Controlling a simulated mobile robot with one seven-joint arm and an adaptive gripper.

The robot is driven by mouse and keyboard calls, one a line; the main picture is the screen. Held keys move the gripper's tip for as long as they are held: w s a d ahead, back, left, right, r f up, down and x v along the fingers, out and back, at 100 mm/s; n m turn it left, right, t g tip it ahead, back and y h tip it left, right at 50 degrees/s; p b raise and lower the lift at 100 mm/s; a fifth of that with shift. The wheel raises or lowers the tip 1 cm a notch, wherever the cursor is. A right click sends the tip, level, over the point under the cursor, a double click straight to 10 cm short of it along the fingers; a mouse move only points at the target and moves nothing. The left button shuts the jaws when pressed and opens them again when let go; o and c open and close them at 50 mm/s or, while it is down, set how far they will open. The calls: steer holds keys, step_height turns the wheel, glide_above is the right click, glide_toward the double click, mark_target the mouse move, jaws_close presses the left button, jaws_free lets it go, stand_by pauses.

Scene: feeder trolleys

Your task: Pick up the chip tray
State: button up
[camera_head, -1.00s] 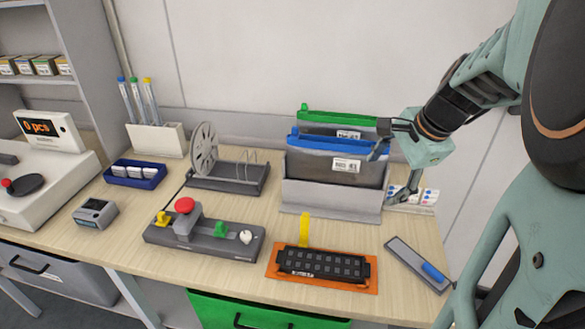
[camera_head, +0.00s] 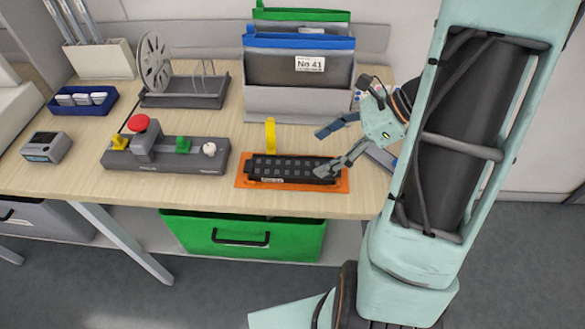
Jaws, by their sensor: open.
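The chip tray (camera_head: 282,168) is a black, long tray with rows of small grey pockets. It lies on an orange mat (camera_head: 243,182) near the table's front edge. A yellow upright tab (camera_head: 270,134) stands at its back edge. My gripper (camera_head: 324,152) is open and empty, coming in from the right at the tray's right end. One finger is above and behind that end, and the other overlaps the tray's right end in the picture. I cannot tell whether that finger touches it.
A control box (camera_head: 165,155) with a red button stands left of the mat. A grey holder (camera_head: 298,103) with blue and green folders stands behind. A reel stand (camera_head: 185,92) is at the back left. A flat grey item at the right is partly hidden by my gripper. An open green drawer (camera_head: 190,232) is below.

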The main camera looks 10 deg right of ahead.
mark_target(294, 168)
steer(key=x, duration=0.7)
steer(key=shift+a+f+b, duration=0.1)
steer(key=shift+f+b, duration=0.05)
steer(key=shift+b, duration=0.15)
steer(key=c, duration=1.4)
